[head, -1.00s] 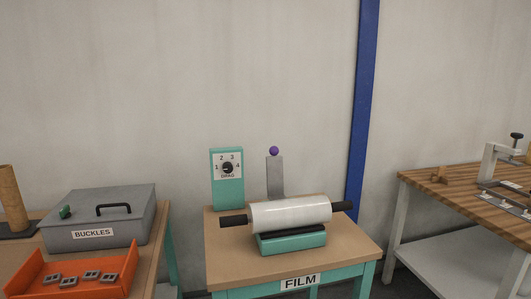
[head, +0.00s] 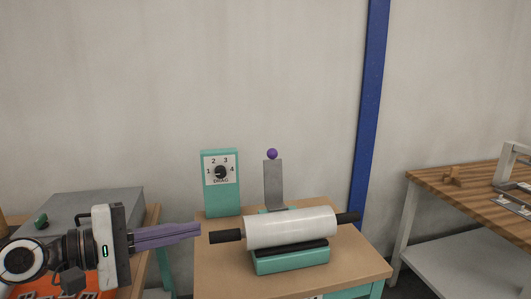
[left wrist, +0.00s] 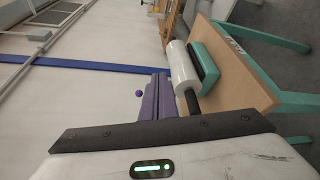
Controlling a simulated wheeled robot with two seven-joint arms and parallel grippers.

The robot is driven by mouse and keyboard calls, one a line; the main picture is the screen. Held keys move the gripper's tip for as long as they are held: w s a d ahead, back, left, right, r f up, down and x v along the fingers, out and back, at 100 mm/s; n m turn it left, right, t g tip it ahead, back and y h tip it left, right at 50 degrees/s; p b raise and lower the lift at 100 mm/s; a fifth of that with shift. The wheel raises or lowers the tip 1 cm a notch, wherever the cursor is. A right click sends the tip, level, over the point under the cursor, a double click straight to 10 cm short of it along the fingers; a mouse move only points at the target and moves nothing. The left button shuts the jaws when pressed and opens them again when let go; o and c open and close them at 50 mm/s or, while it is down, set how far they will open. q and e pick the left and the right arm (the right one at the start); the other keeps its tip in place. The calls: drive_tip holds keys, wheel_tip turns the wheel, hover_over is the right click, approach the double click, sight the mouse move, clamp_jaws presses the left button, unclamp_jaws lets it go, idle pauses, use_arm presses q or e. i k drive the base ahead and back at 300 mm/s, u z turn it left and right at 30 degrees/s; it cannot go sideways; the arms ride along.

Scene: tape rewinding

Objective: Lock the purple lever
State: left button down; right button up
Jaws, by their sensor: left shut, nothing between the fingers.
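The purple lever knob (head: 272,154) sits at the top of an upright grey plate (head: 273,182) behind the film roll. In the left wrist view the purple knob (left wrist: 139,94) shows just left of my fingers. My left gripper (head: 200,229) comes in from the left, its purple fingers shut and empty. Its tips are left of the roll's black handle end and lower than the knob, apart from it in the head view. It also shows in the left wrist view (left wrist: 157,84). My right gripper is not in view.
The white film roll (head: 290,228) lies on a teal cradle on the wooden table (head: 230,280). A teal drag dial box (head: 221,183) stands left of the lever plate. A grey buckle box (head: 80,205) is at left, partly hidden. A wooden bench (head: 470,180) stands at right.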

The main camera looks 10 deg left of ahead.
sight(272, 168)
drive_tip(key=i, duration=1.15)
